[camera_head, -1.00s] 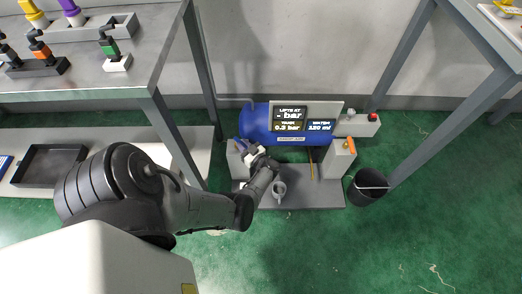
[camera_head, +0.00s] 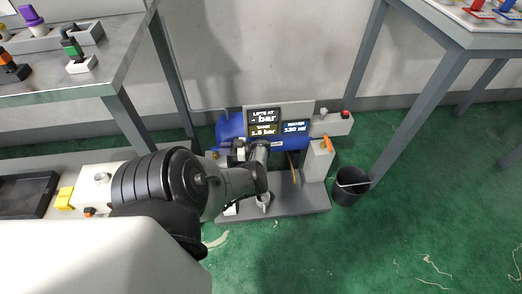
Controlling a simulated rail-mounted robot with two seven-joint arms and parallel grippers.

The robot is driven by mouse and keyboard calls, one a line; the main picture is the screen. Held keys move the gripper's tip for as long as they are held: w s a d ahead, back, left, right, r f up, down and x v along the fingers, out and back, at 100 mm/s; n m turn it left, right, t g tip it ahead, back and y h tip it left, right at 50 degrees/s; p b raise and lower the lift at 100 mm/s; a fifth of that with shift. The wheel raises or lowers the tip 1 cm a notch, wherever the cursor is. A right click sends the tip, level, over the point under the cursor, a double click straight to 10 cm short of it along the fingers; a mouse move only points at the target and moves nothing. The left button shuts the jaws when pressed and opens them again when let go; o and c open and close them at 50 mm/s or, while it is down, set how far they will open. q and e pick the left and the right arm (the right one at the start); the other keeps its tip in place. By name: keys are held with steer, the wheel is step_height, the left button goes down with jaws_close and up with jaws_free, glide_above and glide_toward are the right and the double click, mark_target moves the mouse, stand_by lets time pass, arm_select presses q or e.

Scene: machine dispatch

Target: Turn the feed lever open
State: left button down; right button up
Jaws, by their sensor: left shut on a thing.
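The machine has a blue tank (camera_head: 229,132) with a dark display panel on a grey base (camera_head: 300,206). My left gripper (camera_head: 240,152) is at the front left of the tank, well left of the orange lever. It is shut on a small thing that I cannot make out. My forearm hides part of the base. My right gripper is out of view.
A black bucket (camera_head: 350,188) stands right of the base. A small light grey jug (camera_head: 264,202) is on the base by my arm. A red button (camera_head: 346,114) sits on the right-hand ledge.

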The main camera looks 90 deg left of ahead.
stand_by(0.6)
arm_select(q)
steer(key=c, duration=1)
jaws_free()
steer(key=shift+c, duration=0.2)
steer(key=shift+r+p, duration=0.45)
steer(key=shift+r, duration=0.15)
step_height(320, 180, up, 4)
steer(key=p, duration=0.3)
steer(key=shift+p, duration=0.3)
steer(key=w+d+r+p, duration=0.5)
steer(key=w+d+p, duration=0.1)
steer(key=w, duration=0.3)
steer(key=shift+w+d+r, duration=0.3)
steer(key=shift+d+r, duration=0.05)
steer(key=shift+r, duration=0.05)
